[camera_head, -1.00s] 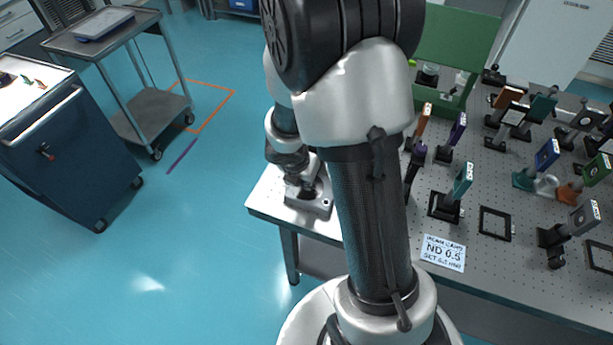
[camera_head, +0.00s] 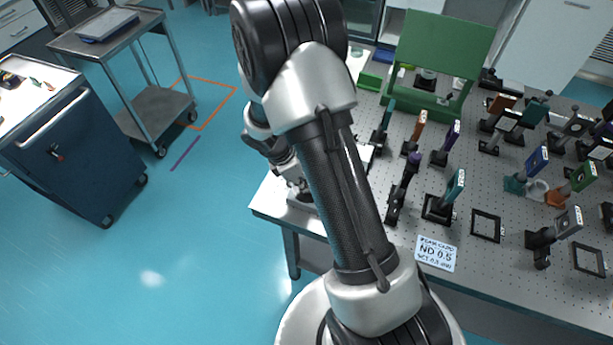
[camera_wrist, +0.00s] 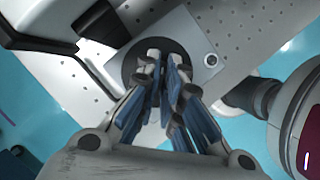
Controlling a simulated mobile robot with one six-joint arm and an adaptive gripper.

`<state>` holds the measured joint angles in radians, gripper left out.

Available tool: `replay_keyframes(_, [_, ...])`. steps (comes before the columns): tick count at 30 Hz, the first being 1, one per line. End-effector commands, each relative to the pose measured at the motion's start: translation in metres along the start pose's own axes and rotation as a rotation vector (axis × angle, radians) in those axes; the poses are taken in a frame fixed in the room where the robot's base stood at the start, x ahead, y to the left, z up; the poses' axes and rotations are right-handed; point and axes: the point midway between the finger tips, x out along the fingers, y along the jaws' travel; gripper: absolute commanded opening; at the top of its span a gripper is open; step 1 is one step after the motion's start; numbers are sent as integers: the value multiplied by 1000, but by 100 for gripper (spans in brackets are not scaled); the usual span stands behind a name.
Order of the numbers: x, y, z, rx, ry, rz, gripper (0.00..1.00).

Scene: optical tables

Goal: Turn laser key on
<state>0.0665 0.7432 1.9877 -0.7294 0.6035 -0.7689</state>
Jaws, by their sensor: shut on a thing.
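In the wrist view, the light box with the round dark key switch (camera_wrist: 133,62) lies straight below my gripper (camera_wrist: 164,68). My gripper's fingertips are close together over the dark round plate, shut on the key, which they hide almost wholly. I cannot tell which way the key is turned.
A blue cabinet (camera_head: 75,160) and a grey cart (camera_head: 155,108) stand left. Blue floor between is clear.

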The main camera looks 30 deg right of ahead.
Motion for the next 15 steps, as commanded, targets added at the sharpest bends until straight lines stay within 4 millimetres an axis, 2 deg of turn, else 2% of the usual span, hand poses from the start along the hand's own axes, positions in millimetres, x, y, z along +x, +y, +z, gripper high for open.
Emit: replay_keyframes(15, [0, 3, 1, 429, 1, -178, 0])
